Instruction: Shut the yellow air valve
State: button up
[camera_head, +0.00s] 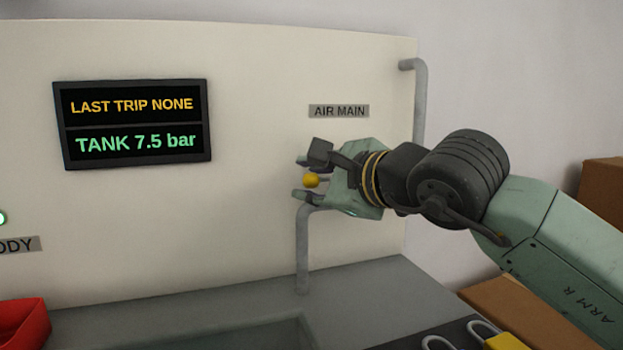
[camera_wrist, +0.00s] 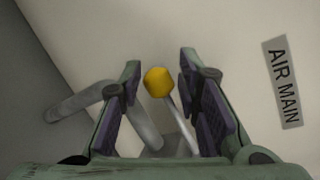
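The yellow air valve knob (camera_head: 311,181) is below the AIR MAIN label on the cream panel. In the wrist view the yellow knob (camera_wrist: 158,82) sits on a thin metal lever, with a grey pipe (camera_wrist: 85,101) beside and behind it. My gripper (camera_head: 301,178) is at the valve, its fingers above and below the knob in the head view. In the wrist view my gripper (camera_wrist: 168,95) is open, with the knob and lever between its two fingers and gaps on both sides. The valve body is mostly hidden by my gripper in the head view.
The AIR MAIN label (camera_head: 339,111) is above the valve. A grey pipe (camera_head: 303,255) runs down to the grey bench (camera_head: 230,300). A display (camera_head: 135,124) reads TANK 7.5 bar. A red object (camera_head: 24,322) is at lower left. Brown boxes (camera_head: 603,190) stand at right.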

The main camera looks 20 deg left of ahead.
grip_shut()
dwell(0.4)
dwell(0.4)
